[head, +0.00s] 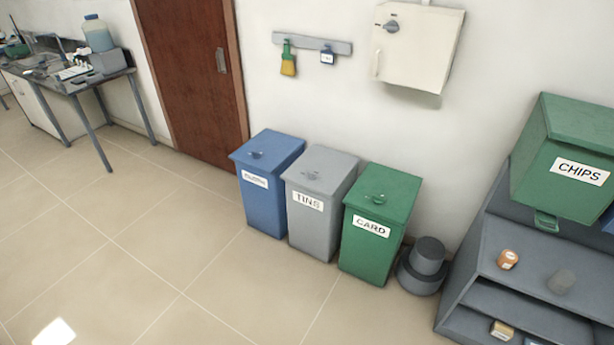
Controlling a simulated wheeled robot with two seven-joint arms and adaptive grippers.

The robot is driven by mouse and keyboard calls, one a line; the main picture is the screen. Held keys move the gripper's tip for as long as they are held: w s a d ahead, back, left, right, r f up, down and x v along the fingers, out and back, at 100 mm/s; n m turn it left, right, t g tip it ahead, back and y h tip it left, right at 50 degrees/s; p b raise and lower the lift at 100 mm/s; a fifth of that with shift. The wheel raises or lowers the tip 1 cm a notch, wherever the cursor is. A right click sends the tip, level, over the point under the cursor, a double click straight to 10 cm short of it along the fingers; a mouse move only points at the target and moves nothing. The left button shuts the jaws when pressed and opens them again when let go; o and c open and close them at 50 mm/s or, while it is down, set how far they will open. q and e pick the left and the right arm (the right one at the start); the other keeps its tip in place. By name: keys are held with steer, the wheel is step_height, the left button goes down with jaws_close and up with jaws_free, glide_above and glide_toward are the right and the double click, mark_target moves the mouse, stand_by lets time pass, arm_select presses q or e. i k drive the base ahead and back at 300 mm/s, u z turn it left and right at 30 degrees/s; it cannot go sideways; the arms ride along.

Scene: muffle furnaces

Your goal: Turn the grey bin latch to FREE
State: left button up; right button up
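The grey bin (320,203), labelled TINS, stands on the floor against the wall between a blue bin and a green bin. The lid looks closed. The latch's setting and any FREE marking are too small to read. Neither of my grippers shows in the head view.
The blue bin (266,185) and green CARD bin (378,225) flank it closely. The tiled floor (170,240) in front is clear.

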mark_target(312, 175)
steer(key=u, duration=0.1)
steer(key=k, duration=0.4)
steer(key=z, duration=0.85)
steer(key=i, duration=2.05)
steer(key=u, duration=0.6)
